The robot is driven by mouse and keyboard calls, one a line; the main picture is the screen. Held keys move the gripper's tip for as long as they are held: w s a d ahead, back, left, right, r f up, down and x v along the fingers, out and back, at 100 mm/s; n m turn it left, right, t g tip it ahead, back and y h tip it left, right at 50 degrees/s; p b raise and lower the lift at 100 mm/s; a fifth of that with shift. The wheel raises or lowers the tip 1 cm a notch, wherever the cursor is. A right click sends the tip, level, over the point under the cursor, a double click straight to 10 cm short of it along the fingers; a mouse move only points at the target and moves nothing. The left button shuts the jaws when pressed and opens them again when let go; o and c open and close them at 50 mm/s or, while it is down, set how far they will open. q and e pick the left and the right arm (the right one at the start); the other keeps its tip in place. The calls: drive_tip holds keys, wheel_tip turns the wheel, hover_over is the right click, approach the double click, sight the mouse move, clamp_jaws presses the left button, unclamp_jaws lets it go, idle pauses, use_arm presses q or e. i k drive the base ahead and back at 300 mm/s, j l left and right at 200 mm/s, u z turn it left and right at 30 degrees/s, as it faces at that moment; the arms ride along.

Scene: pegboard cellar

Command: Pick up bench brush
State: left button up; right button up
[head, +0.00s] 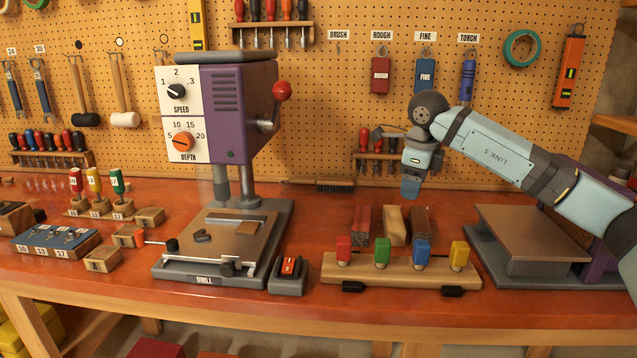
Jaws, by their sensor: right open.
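The bench brush (335,185) appears as a small, low, dark strip with bristles. It lies at the back of the red bench, close to the foot of the pegboard and right of the drill press column. My right gripper (411,188) comes in from the right and points down above the back of the bench. It is open and empty, to the right of the brush and apart from it. My left gripper is out of view.
The purple drill press (237,110) stands left of the brush. A rack of screwdrivers (377,168) hangs behind my right gripper. Several blocks (394,226) and a wooden rail with coloured pieces (400,270) lie in front. A purple machine (530,240) stands right.

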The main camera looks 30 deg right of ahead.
sight(320, 182)
drive_tip(key=i+l+u, duration=0.4)
drive_tip(key=i+l, duration=0.15)
drive_tip(key=l, duration=0.2)
drive_tip(key=i+l+u, duration=0.2)
drive_tip(key=l, duration=0.2)
